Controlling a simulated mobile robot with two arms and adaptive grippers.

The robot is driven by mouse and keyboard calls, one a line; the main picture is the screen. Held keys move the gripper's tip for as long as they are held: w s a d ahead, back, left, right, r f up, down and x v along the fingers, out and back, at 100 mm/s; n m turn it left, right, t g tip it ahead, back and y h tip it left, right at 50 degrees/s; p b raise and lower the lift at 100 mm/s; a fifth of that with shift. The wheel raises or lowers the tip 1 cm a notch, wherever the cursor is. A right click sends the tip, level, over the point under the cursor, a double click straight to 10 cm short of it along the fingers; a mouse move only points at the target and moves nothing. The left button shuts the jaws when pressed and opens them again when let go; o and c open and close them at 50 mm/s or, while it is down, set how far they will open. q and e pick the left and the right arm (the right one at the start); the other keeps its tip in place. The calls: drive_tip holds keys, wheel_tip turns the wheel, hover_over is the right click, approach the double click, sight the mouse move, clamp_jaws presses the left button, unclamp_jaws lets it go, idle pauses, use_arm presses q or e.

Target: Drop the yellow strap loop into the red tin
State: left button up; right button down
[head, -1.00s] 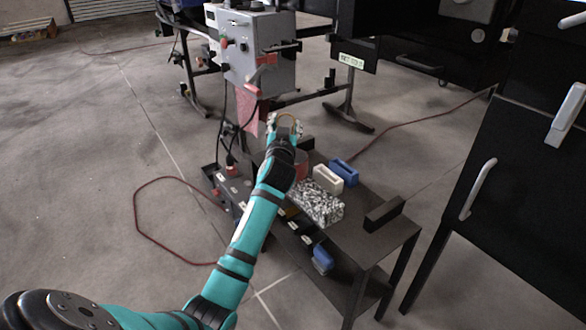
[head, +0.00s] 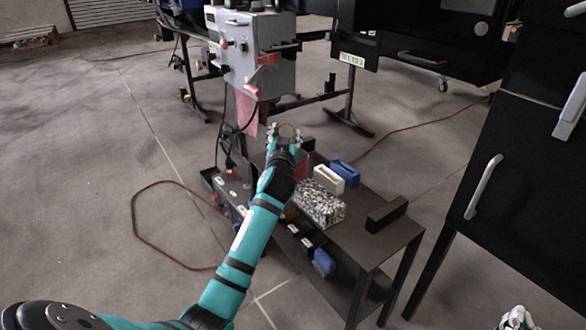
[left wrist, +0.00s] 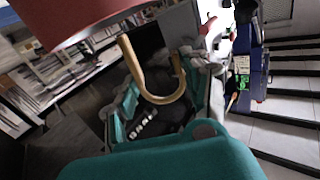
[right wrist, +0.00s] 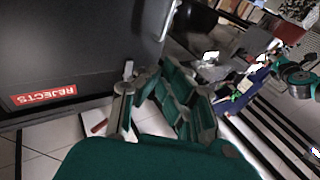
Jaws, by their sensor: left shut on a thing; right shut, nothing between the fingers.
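The yellow strap loop (left wrist: 164,98) is a tan-yellow band bent in a U in the left wrist view. It also shows small at the gripper tip in the head view (head: 289,127). My left gripper (head: 285,134) is shut on it and holds it above the far end of the dark table. The red tin (head: 302,163) is partly hidden behind my left wrist in the head view. Its red wall (left wrist: 85,18) fills the upper left of the left wrist view, close to the loop; its opening is not visible. My right gripper (right wrist: 138,88) is shut and empty, away from the table.
On the table (head: 360,240) stand a speckled box (head: 318,203), a cream block (head: 328,176), a blue block (head: 346,172) and a black block (head: 386,214). A grey machine (head: 252,50) rises behind. A black cabinet (head: 500,180) with handles stands at the right.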

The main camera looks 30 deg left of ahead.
use_arm(q)
drive_tip(key=shift+f, duration=0.15)
use_arm(e)
drive_tip(key=shift+s+r+t, duration=0.1)
drive_tip(key=shift+r+t, duration=0.3)
drive_tip(key=shift+r, duration=0.25)
use_arm(q)
drive_tip(key=o, duration=1)
drive_tip(key=shift+s, duration=0.1)
drive_tip(key=v, duration=1.2)
